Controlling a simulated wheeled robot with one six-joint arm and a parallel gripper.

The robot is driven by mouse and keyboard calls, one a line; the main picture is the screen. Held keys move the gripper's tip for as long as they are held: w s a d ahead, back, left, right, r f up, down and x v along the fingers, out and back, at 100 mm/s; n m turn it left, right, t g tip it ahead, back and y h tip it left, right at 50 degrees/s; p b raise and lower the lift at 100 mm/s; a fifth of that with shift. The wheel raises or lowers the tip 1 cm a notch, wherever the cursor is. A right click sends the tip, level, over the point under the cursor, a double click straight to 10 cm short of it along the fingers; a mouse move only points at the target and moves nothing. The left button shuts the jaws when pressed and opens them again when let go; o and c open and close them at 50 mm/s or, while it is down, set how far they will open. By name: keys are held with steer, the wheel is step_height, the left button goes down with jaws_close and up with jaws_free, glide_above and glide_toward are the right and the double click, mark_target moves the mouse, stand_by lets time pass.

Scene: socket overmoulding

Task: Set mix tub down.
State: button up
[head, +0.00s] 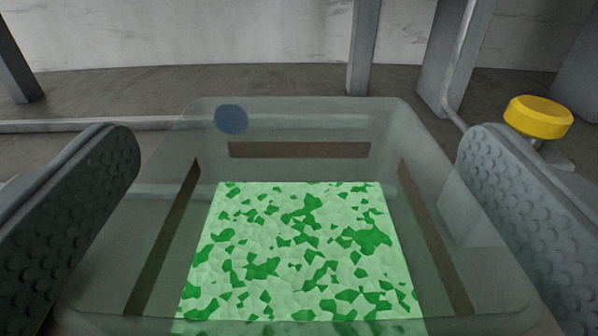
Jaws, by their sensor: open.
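The mix tub (300,110) is a see-through, greyish box in the middle of the head view. It holds a flat mass (300,250) of pale and dark green pieces. Brown strips show along its far side and both flanks. A blue round spot (231,119) shows at its far left. My gripper (300,215) is open, with one dimpled grey finger on each side of the tub. Gaps show between the fingers and the upper part of the tub walls. The tub's near edge and underside are hidden, so what it rests on cannot be seen.
A yellow round knob (538,117) stands at the right, close behind the right finger. Grey posts (364,45) and a thin pipe rise behind the tub. A pale rail (90,125) runs across at the left. Bare brown-grey floor (200,80) lies beyond, before a pale wall.

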steer(key=s, duration=1)
steer(key=shift+s, duration=0.25)
steer(key=shift+r, duration=0.15)
steer(key=s+r, duration=0.9)
steer(key=s, duration=0.3)
steer(key=s+r, duration=1)
steer(key=s, duration=0.3)
steer(key=shift+g, duration=0.3)
steer(key=shift+a+f, duration=0.1)
